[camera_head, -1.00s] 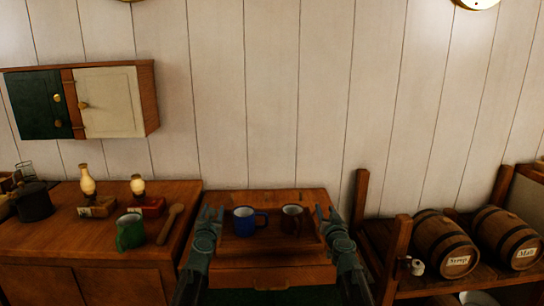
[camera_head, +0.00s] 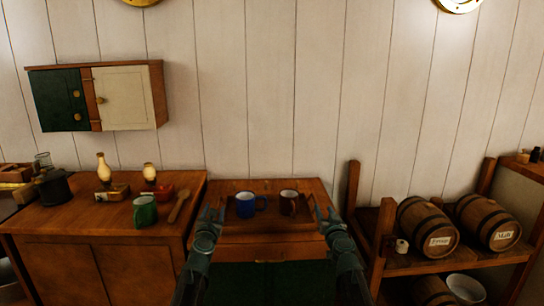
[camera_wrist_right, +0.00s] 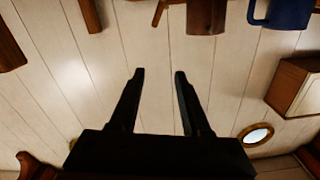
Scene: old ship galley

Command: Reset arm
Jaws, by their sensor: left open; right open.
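My left gripper (camera_head: 211,214) is open and empty, in front of the small wooden table at its left side. My right gripper (camera_head: 325,214) is open and empty at the table's right side. In the right wrist view its two fingers (camera_wrist_right: 158,75) stand apart with nothing between them, against the plank wall. A blue mug (camera_head: 246,205) and a brown mug (camera_head: 288,203) stand upright on the table between the grippers, touching neither. Both mugs also show in part at the top of the right wrist view.
A wooden counter (camera_head: 90,222) on the left bears a green mug (camera_head: 145,211), a wooden spoon (camera_head: 180,206), two lamps and a dark pot (camera_head: 54,188). A shelf rack (camera_head: 400,262) with barrels (camera_head: 428,226) stands at right. A cabinet (camera_head: 125,95) hangs on the wall.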

